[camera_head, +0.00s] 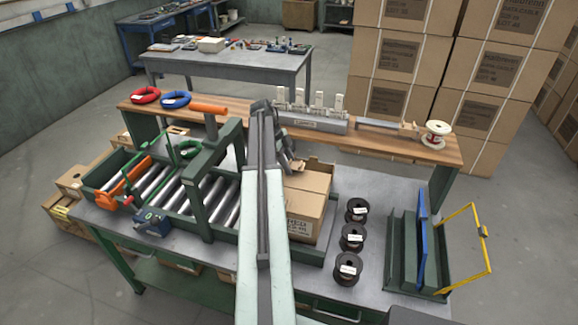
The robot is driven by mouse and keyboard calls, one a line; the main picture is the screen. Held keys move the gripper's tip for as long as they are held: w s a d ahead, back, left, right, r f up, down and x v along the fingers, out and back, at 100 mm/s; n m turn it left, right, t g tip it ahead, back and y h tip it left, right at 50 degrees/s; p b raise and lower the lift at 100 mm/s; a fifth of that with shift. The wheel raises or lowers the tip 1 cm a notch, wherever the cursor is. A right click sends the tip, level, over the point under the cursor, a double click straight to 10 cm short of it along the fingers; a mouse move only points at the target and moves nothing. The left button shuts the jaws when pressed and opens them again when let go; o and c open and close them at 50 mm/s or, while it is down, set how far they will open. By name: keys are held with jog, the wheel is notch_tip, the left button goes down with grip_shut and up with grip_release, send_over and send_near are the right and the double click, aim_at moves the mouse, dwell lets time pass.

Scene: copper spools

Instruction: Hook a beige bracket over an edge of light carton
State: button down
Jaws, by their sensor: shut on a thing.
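The light carton (305,222) stands on the grey table, right of the roller conveyor, with its top flaps (320,166) raised at the back. My gripper (291,163) hangs from the arm's far end, close by the carton's back left corner. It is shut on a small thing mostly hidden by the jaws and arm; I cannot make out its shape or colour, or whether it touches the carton. Several pale upright pieces (338,103) stand in a grey rack (310,120) on the wooden shelf. I cannot tell whether they are beige brackets.
Three dark spools (351,237) stand right of the carton. A green rack with a blue panel (421,240) and a yellow frame (489,240) are at the right. A green frame (197,200) spans the rollers at left. A white spool (436,135) sits at the shelf's right end.

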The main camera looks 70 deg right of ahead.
jog(key=shift+s+a+f, duration=0.3)
jog(key=shift+a+f, duration=0.5)
jog(key=shift+f, duration=0.1)
jog(key=c, duration=0.7)
grip_release()
jog(key=r+p, duration=0.1)
jog(key=w+d+r+p, duration=0.1)
jog(key=p, duration=0.1)
jog(key=r+p, duration=0.1)
jog(key=shift+w+d+r+p, duration=0.2)
jog(key=shift+r+p, duration=0.1)
jog(key=shift+r, duration=0.1)
jog(key=p+v, duration=0.4)
jog(key=v, duration=0.1)
jog(key=shift+s+a, duration=0.1)
jog(key=shift+a, duration=0.05)
jog(key=shift+w+r+p, duration=0.15)
jog(key=shift+w+p, duration=0.05)
jog(key=shift+p, duration=0.1)
